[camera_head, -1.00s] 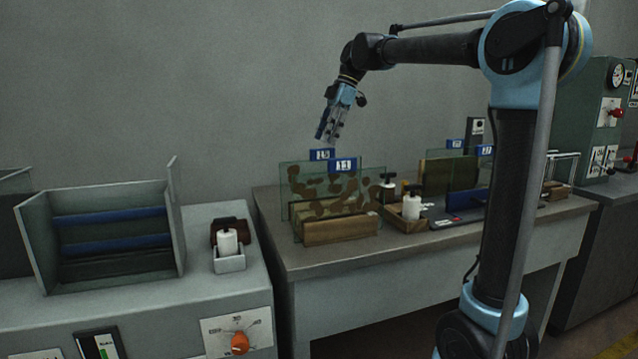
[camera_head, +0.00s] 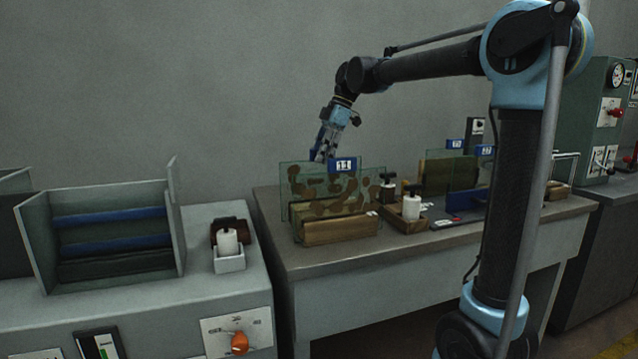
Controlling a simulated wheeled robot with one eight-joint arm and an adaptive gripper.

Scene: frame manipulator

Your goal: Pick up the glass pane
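Glass panes (camera_head: 300,183) with brown blotches stand upright in a wooden holder (camera_head: 338,230) on the grey workbench. A blue tag with a number (camera_head: 343,165) is on the top edge of the front pane. A second blue tag further back is now mostly covered by my gripper. My gripper (camera_head: 322,157) points down at the top edge of the panes, by that rear tag. Its fingers are small and partly hidden behind the front pane's top, so I cannot tell whether they are open or shut on a pane.
White bottles and a wooden tray (camera_head: 405,222) stand right of the holder. More panels with blue tags (camera_head: 450,172) stand further right. A grey rack with blue bars (camera_head: 110,215) is on the left cabinet. A green machine (camera_head: 585,120) stands at the far right.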

